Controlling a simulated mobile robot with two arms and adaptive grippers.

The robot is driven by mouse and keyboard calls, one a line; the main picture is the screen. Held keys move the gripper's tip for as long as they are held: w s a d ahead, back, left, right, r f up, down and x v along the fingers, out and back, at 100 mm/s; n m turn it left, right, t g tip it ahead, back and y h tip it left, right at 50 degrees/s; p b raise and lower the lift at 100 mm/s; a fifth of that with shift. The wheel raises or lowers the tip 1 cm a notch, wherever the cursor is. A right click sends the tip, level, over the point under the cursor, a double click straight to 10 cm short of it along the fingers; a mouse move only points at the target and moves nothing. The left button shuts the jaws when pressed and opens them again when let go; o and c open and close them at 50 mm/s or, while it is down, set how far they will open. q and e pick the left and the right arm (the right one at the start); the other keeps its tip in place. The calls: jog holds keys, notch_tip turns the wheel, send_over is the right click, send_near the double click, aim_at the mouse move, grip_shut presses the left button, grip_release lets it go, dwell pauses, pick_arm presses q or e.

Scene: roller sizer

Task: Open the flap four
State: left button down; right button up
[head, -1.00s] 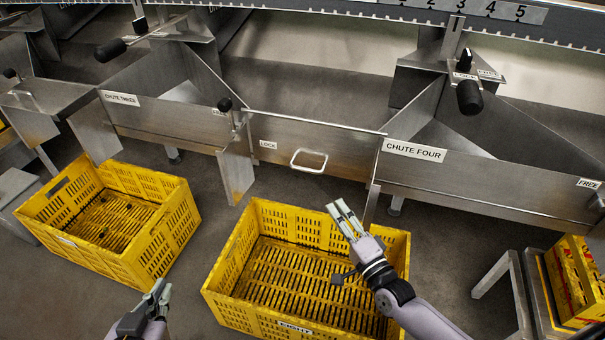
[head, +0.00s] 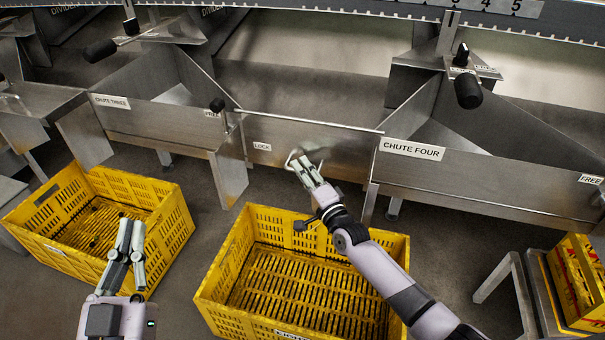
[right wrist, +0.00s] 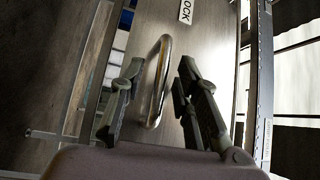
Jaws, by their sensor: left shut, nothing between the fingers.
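A steel flap panel (head: 345,158) stands upright beside the chute four label (head: 412,149), with a LOCK label (head: 262,146) at its left. A metal loop handle (head: 293,158) is on this flap, partly hidden by my right gripper (head: 303,166). In the right wrist view the handle (right wrist: 159,82) stands between the fingers of my right gripper (right wrist: 158,98), which are open with gaps on both sides. My left gripper (head: 131,226) is shut and empty, in front of the left yellow crate.
A yellow crate (head: 400,255) stands below the flap and my right arm. Another yellow crate (head: 180,225) is at the left. A black-knobbed lever (head: 217,105) is left of the flap; another black knob (head: 468,92) is above chute four.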

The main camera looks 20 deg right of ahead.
jog(key=shift+w, duration=0.15)
grip_shut()
dwell(0.4)
dwell(0.5)
